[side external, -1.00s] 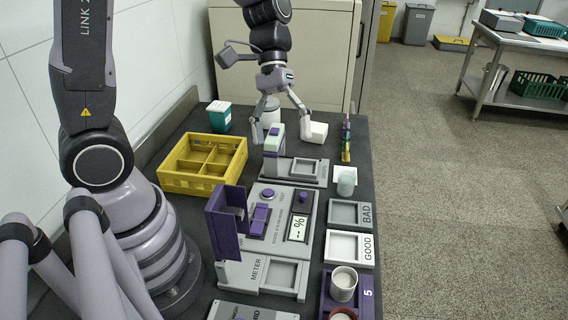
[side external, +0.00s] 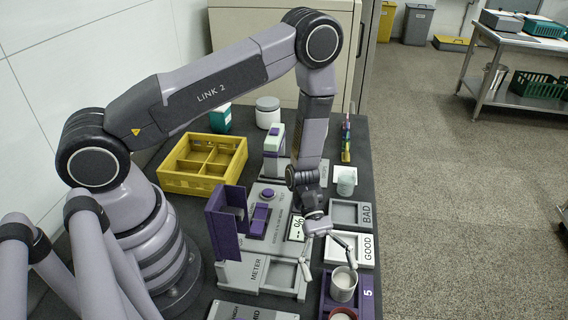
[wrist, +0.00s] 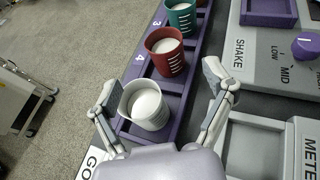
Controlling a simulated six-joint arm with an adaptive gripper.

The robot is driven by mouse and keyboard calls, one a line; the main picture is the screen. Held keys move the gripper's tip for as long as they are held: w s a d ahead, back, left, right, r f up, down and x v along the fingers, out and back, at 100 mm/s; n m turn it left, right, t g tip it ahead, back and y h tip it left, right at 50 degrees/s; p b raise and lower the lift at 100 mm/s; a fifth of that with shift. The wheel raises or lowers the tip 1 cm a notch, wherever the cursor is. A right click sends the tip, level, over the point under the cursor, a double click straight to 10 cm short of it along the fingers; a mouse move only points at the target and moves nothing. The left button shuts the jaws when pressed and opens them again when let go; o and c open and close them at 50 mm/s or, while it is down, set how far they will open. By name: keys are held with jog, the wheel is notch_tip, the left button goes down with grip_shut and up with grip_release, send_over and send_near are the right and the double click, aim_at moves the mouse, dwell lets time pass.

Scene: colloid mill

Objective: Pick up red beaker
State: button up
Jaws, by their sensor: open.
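The red beaker (wrist: 165,52), with white contents and pale marks, stands upright in the purple rack (wrist: 137,60) near the number 3 in the wrist view. In the side view only its top (side external: 343,314) shows at the bottom edge. A white beaker (wrist: 146,105) stands in the neighbouring slot, nearer to my gripper. My gripper (wrist: 158,84) is open and empty, its fingers on either side of the white beaker in the wrist view. In the side view my gripper (side external: 331,274) is low beside the white beaker. The red beaker lies beyond the fingertips.
A teal beaker (wrist: 181,18) stands beyond the red one in the rack. The METER station (side external: 262,284) and shake controls (wrist: 275,55) lie alongside the rack. GOOD (side external: 360,262) and BAD (side external: 350,200) trays lie behind it. A yellow crate (side external: 172,185) stands at the left.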

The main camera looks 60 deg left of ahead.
aim_at(341, 317)
jog(key=x, duration=0.3)
jog(key=shift+s+d, duration=0.1)
jog(key=x, duration=0.5)
jog(key=shift+s+f, duration=0.2)
jog(key=shift+f, duration=0.05)
jog(key=c, duration=1.2)
jog(key=shift+c, duration=0.2)
